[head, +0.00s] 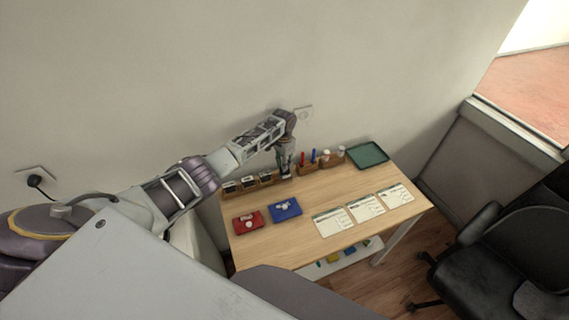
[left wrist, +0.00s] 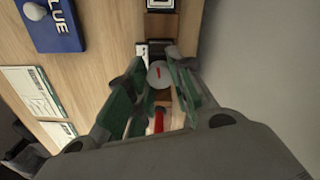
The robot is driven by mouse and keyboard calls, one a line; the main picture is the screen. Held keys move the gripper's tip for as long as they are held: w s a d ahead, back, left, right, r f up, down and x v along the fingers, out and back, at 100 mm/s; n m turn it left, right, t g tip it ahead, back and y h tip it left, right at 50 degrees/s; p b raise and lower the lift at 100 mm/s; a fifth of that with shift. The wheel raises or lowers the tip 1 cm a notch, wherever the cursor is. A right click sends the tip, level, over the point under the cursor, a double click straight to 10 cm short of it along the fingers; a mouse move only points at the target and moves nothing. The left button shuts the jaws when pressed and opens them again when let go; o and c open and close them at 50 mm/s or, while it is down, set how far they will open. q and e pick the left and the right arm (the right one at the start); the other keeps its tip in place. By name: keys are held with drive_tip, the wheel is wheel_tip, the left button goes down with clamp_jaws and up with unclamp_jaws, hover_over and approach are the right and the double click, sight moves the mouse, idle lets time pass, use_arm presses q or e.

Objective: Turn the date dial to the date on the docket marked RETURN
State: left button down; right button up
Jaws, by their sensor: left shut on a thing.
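My left gripper (head: 286,169) reaches down at the back of the wooden table. In the left wrist view its green-padded fingers (left wrist: 161,80) are closed around a round grey knob with a red mark, apparently the date dial (left wrist: 157,70). The dial's numbers cannot be read. Three white dockets lie in a slanting row on the table: a left one (head: 332,222), a middle one (head: 366,207) and a right one (head: 395,196). Their print is too small to read, so I cannot tell which is marked RETURN. My right gripper is not in view.
A red pad (head: 249,223) and a blue pad (head: 286,209) with knobs lie front left. A green tray (head: 367,155) is at back right.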

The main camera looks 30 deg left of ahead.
use_arm(q)
drive_tip(key=m, duration=0.3)
drive_tip(key=shift+m, duration=2.2)
drive_tip(key=c, duration=1.2)
unclamp_jaws()
wheel_tip(320, 180, up, 12)
drive_tip(key=shift+w, duration=0.15)
drive_tip(key=shift+f, duration=0.1)
